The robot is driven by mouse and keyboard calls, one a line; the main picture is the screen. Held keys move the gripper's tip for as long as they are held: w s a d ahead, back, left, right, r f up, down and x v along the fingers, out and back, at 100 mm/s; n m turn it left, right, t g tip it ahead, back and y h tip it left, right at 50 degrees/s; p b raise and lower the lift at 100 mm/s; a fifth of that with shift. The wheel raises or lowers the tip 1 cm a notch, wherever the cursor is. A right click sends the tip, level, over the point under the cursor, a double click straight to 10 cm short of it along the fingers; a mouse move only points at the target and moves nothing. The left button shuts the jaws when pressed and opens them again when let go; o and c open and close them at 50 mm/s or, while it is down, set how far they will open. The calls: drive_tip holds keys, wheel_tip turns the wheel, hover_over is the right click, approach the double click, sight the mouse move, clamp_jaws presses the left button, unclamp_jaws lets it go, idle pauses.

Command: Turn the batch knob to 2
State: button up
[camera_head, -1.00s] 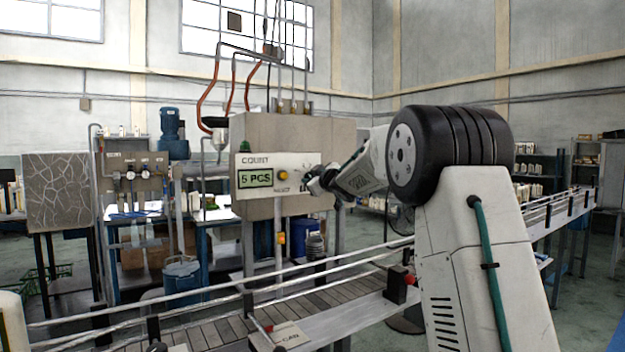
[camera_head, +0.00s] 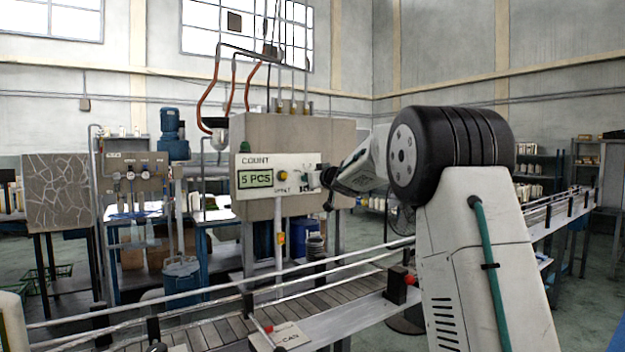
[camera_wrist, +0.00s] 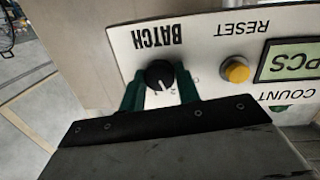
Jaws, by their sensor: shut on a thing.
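The black batch knob (camera_wrist: 159,75) sits on the white panel (camera_wrist: 205,50) under the label BATCH, which appears upside down in the wrist view. A white pointer mark shows on the knob, with small numerals beside it; its exact setting is hard to read. My gripper (camera_wrist: 160,88) has its green fingers on both sides of the knob and is shut on it. In the head view my gripper (camera_head: 325,178) is at the right end of the panel (camera_head: 262,161), and the knob is hidden or too small to make out.
A yellow reset button (camera_wrist: 235,70) and the green display (camera_wrist: 289,61) reading PCS are beside the knob. In the head view the display (camera_head: 255,179) reads 5 PCS. A conveyor (camera_head: 230,325) with rails runs in front of the machine box (camera_head: 300,130).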

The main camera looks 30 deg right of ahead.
drive_tip(key=shift+d, duration=0.1)
drive_tip(key=o, duration=1)
drive_tip(key=shift+c, duration=0.2)
drive_tip(key=s, duration=0.7)
drive_tip(key=shift+s+a+r, duration=0.2)
drive_tip(key=shift+s+r, duration=0.05)
drive_tip(key=shift+s, duration=0.15)
